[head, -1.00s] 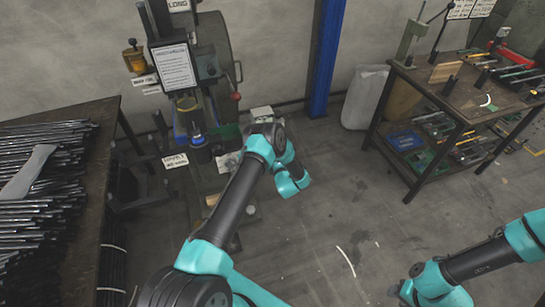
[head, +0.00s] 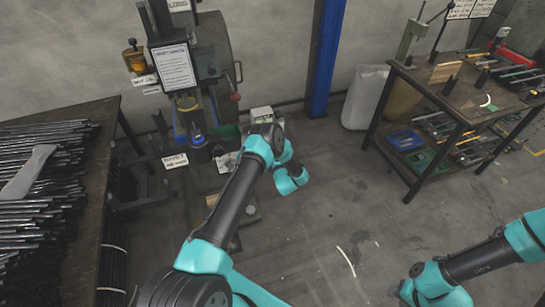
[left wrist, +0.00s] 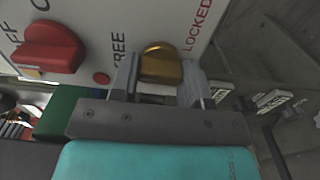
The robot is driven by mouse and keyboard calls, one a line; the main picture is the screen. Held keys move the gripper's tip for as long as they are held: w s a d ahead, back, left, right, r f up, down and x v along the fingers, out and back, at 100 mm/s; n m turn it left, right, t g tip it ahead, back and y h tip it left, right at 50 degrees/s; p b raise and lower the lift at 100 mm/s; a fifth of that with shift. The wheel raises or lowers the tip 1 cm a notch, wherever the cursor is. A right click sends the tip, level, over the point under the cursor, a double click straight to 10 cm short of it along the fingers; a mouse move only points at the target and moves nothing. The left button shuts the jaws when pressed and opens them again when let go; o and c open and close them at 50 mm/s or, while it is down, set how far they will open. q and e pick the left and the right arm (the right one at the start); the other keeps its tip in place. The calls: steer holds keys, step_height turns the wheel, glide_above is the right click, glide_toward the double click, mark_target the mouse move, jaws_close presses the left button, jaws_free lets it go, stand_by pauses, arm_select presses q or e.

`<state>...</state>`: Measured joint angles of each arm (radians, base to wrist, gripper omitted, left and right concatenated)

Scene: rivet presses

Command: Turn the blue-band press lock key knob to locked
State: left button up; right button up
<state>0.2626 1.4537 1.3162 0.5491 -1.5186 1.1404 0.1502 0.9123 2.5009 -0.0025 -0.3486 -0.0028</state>
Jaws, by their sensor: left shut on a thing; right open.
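A brass-coloured key knob (left wrist: 160,65) sits on a light panel in the left wrist view. My left gripper (left wrist: 157,80) is shut on it, one finger on each side. The word FREE is left of the knob and LOCKED is to its upper right. Part of the knob is hidden by the gripper, and I cannot tell its exact angle. In the head view the press (head: 190,85) with a blue band (head: 197,139) stands at the back left.
A red knob (left wrist: 52,47) is on the same panel, left of the brass one. A green box (left wrist: 65,110) lies below it. A table with many dark rods (head: 45,190) stands at the left, a workbench (head: 465,110) at the right. The floor between is largely clear.

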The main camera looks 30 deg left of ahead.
arm_select(q)
steer(key=shift+m, duration=0.4)
steer(key=m, duration=0.8)
steer(key=shift+m, duration=0.4)
steer(key=m, duration=0.4)
steer(key=shift+m, duration=2.2)
steer(key=o, duration=0.9)
